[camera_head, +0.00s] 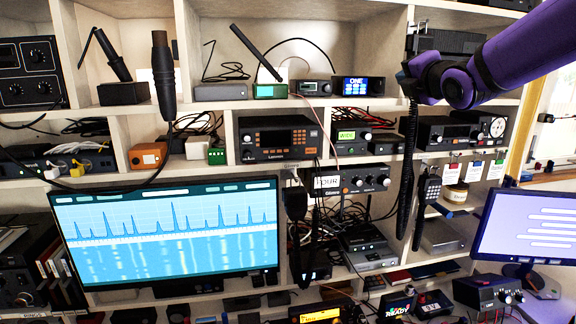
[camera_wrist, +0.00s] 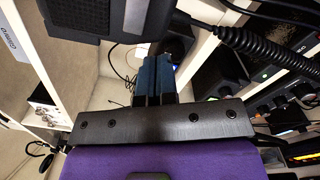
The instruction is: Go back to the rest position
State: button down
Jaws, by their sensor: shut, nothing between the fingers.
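My gripper (camera_wrist: 154,62) shows in the wrist view, with its dark blue fingers together and nothing between them. It points in among the shelves, close beside a black box with a grey panel (camera_wrist: 130,14). In the head view my purple arm comes in from the upper right and ends in front of the upper right cubby. The fingers cannot be made out in that view.
A coiled black cord (camera_head: 408,150) hangs just below my arm's end. Radios such as the orange-keyed one (camera_head: 280,138) fill the cubbies. A large monitor (camera_head: 165,235) stands at left, a second one (camera_head: 530,235) at right. Upright dividers and shelf edges surround the gripper.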

jog(key=s+d+f+m+g+h, duration=0.1)
jog(key=s+f+m+g, duration=0.3)
jog(key=s+m, duration=0.4)
jog(key=s+d+f+m+g+h, duration=0.1)
jog(key=s+f+m+g, duration=0.3)
jog(key=s+m, duration=0.5)
jog(key=s+d+f+m+g+h, duration=0.1)
jog(key=s+f+m+g, duration=0.3)
jog(key=s, duration=1.4)
notch_tip(320, 180, down, 4)
jog(key=d+m, duration=0.1)
jog(key=m, duration=0.4)
jog(key=shift+s+d, duration=0.2)
jog(key=shift+s, duration=0.05)
